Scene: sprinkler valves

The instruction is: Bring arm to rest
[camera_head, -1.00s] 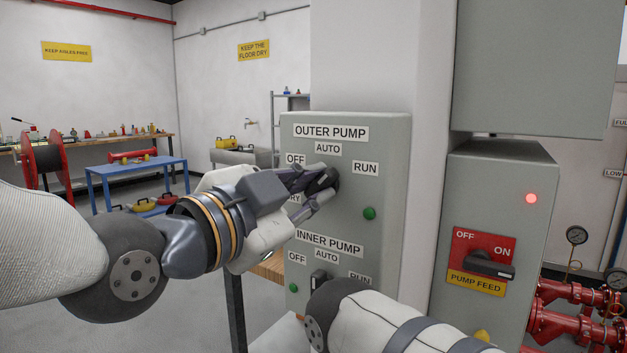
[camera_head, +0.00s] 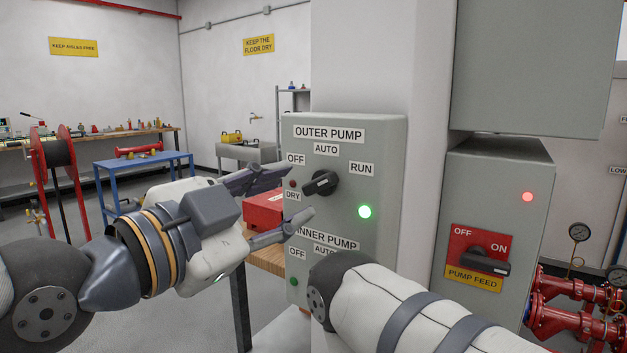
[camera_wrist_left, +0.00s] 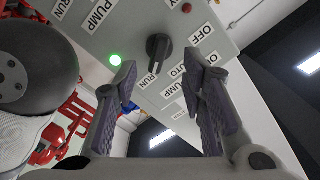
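My left gripper (camera_head: 297,192) is open and empty in front of the grey pump panel (camera_head: 385,240). The black OUTER PUMP knob (camera_head: 320,183) is just beyond its fingertips, apart from them, and appears turned toward RUN. The green lamp (camera_head: 365,211) below the RUN label is lit. In the left wrist view, the open fingers (camera_wrist_left: 162,75) show the same knob (camera_wrist_left: 158,47) between and beyond them. The INNER PUMP knob is hidden behind my other arm (camera_head: 385,310), whose gripper is out of view.
A grey PUMP FEED box (camera_head: 490,210) with a red lit lamp stands to the right, its handle (camera_head: 487,266) toward ON. Red pipes (camera_head: 570,318) and gauges are at far right. A blue table (camera_head: 145,165), red hose reel (camera_head: 58,165) and red box (camera_head: 262,208) lie left and behind.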

